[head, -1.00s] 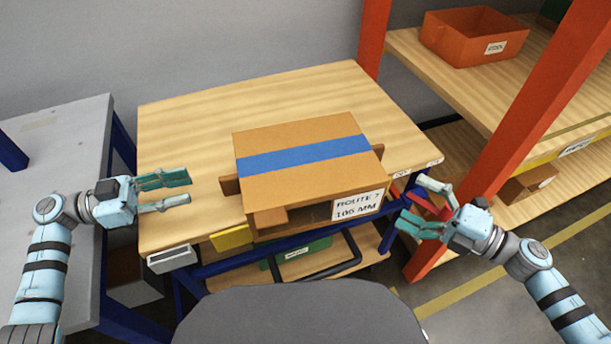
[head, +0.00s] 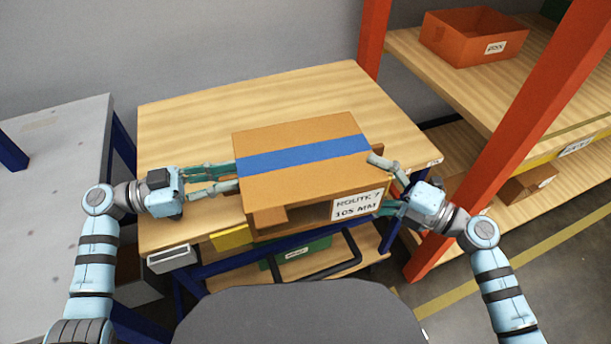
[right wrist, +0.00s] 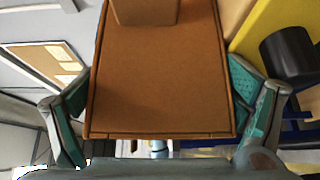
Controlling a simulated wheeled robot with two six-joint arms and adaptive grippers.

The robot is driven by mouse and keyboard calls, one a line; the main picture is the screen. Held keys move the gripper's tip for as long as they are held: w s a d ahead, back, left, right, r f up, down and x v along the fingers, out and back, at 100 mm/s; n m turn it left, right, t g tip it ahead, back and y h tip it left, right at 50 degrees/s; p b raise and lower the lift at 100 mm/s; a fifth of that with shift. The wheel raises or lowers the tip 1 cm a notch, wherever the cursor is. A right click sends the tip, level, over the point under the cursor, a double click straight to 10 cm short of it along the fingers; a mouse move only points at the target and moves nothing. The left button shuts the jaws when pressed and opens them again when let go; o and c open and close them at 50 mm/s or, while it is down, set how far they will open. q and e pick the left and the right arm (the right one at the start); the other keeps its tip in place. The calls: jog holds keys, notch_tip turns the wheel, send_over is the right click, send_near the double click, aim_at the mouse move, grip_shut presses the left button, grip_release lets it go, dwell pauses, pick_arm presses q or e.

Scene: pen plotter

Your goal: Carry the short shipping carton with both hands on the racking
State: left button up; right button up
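The short shipping carton (head: 300,185) is brown with a blue tape band and a "ROUTE 7 105 MM" label. It rests on the wooden bench top near its front edge. My left gripper (head: 237,176) is at the carton's left side, fingers apart, their tips reaching its wall. My right gripper (head: 379,184) is at the right side, fingers spread wide, one high near the top edge and one low. In the right wrist view, brown cardboard (right wrist: 165,85) fills the space between the spread fingers; firm contact cannot be told. The racking (head: 455,85) stands at the right, with orange uprights and wooden shelves.
An orange bin (head: 470,40) stands on the upper racking shelf. A smaller brown box (head: 527,186) sits on the lower shelf. A grey table (head: 55,190) is at the left. The bench top (head: 270,95) is clear behind the carton.

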pick_arm(q)
grip_shut()
pick_arm(e)
jog(key=c, duration=0.3)
jog(key=shift+r, duration=0.1)
jog(key=c, duration=0.5)
pick_arm(q)
notch_tip(320, 180, up, 5)
jog(key=p, duration=0.5)
jog(key=shift+r, duration=0.1)
pick_arm(e)
notch_tip(320, 180, up, 5)
jog(key=shift+r, duration=0.2)
jog(key=shift+f, duration=0.15)
pick_arm(q)
jog(key=shift+f, duration=0.2)
pick_arm(e)
jog(key=shift+w, duration=0.1)
